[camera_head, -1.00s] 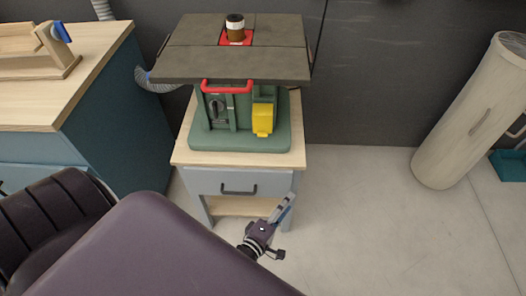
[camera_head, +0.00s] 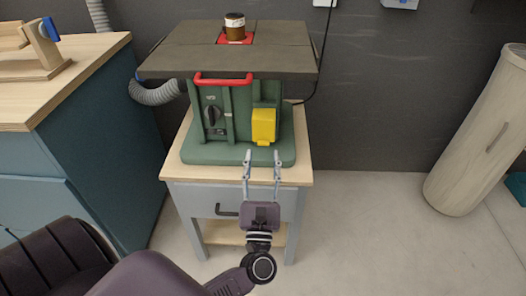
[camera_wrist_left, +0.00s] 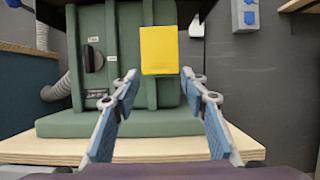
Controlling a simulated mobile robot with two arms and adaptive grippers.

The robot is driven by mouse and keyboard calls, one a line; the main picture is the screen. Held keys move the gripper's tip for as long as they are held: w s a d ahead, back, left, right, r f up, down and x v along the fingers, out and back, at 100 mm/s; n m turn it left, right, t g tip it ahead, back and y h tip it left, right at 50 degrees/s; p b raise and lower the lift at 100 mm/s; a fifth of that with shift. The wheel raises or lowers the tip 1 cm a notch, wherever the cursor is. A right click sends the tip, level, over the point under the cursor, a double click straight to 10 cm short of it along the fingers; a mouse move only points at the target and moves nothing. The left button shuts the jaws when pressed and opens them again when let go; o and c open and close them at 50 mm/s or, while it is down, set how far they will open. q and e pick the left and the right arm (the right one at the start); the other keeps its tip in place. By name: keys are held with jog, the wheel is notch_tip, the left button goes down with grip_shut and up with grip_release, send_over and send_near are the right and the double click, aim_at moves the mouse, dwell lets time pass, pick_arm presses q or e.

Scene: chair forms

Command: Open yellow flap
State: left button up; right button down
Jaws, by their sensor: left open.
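The yellow flap (camera_head: 263,126) is on the front of the green machine (camera_head: 229,126), right of the dark knob. It hangs down over the panel and looks closed. It also shows in the left wrist view (camera_wrist_left: 159,50), upper middle, just beyond and between my fingers. My left gripper (camera_head: 262,155) is open and empty, its two fingers pointing at the machine, in front of and below the flap, apart from it. In the left wrist view the gripper (camera_wrist_left: 161,80) spreads to either side of the flap's lower edge. My right gripper is not in view.
The machine stands on a small wooden-topped stand (camera_head: 305,171) with a drawer. A red handle (camera_head: 223,79) sits above the panel, under the dark tabletop (camera_head: 190,60). A workbench (camera_head: 80,85) is at left, a pale cylinder (camera_head: 480,140) at right.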

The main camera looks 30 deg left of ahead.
aim_at(264, 127)
pick_arm(q)
jog(key=shift+x, duration=1.45)
grip_shut()
